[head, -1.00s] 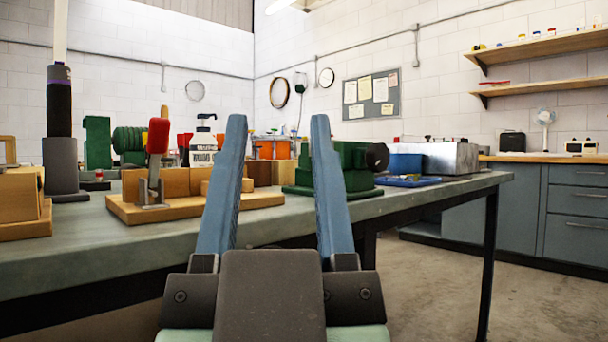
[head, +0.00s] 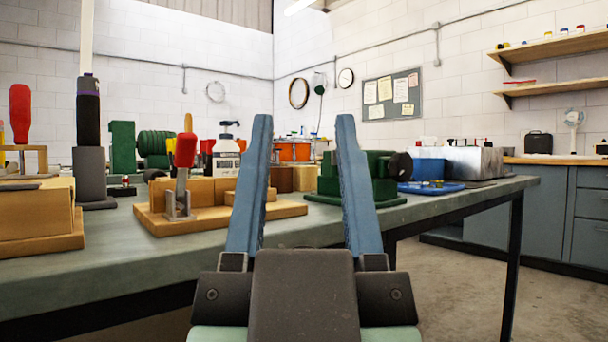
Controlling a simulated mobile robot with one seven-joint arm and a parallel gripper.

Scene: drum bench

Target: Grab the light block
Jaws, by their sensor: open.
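Light tan wooden blocks stand on a wooden board with a red-handled toggle clamp on the bench. A long light block (head: 205,190) lies behind the clamp, and a smaller light piece (head: 231,198) sits at its right end, partly behind my left finger. Darker brown blocks (head: 303,179) show between my fingers, farther back. I cannot tell which piece is the light block of the task. My gripper (head: 304,120) is open and empty, its two blue fingers pointing up in front of the bench edge, right of the clamp board and touching nothing.
The grey-green bench (head: 130,265) runs across the view. Another wooden fixture (head: 35,220) and a dark upright cylinder (head: 89,120) stand left. Open floor lies right.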

